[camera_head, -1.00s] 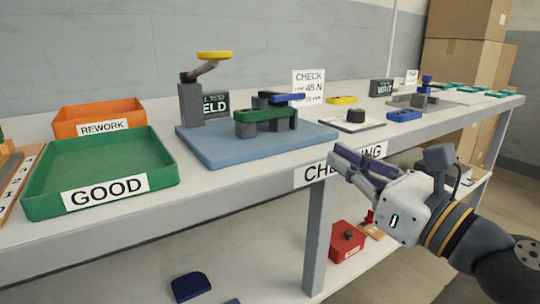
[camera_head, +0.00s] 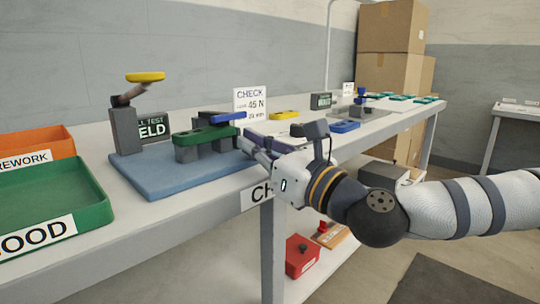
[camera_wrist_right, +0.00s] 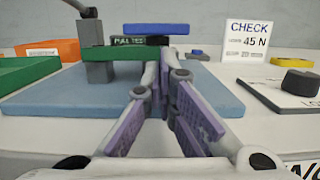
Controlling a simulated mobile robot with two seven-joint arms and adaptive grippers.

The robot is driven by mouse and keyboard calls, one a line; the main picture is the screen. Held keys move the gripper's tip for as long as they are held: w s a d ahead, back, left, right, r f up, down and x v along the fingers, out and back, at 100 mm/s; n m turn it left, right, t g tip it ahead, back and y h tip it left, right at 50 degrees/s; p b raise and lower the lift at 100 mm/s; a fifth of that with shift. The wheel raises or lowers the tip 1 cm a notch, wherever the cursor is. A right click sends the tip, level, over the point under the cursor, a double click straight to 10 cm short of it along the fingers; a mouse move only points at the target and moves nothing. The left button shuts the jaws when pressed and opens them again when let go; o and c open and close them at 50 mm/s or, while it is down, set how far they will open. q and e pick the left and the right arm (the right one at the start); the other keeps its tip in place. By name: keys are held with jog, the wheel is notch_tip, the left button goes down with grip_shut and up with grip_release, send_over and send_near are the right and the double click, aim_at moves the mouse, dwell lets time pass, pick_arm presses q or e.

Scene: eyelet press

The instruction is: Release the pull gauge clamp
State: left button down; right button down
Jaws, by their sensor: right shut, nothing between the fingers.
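The pull gauge stands on a blue base plate (camera_head: 150,180). A green flat part (camera_head: 205,136) lies across its grey blocks, and a blue clamp lever (camera_head: 228,118) sits above the part's right end. The lever also shows as a blue bar in the right wrist view (camera_wrist_right: 145,29). A grey post (camera_head: 125,130) carries a tilted arm with a yellow handle (camera_head: 145,77). My right gripper (camera_head: 246,140) is shut and empty at the plate's right front, below and right of the lever. My left gripper is not in view.
A green GOOD tray (camera_head: 95,215) and an orange REWORK tray (camera_head: 55,142) stand at left. A white CHECK 45 N sign (camera_head: 250,101) stands behind the gauge. Yellow (camera_head: 284,115) and blue (camera_head: 345,127) parts lie right. A red box (camera_head: 300,258) is on the lower shelf.

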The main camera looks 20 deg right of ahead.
jog(key=shift+x, duration=1.15)
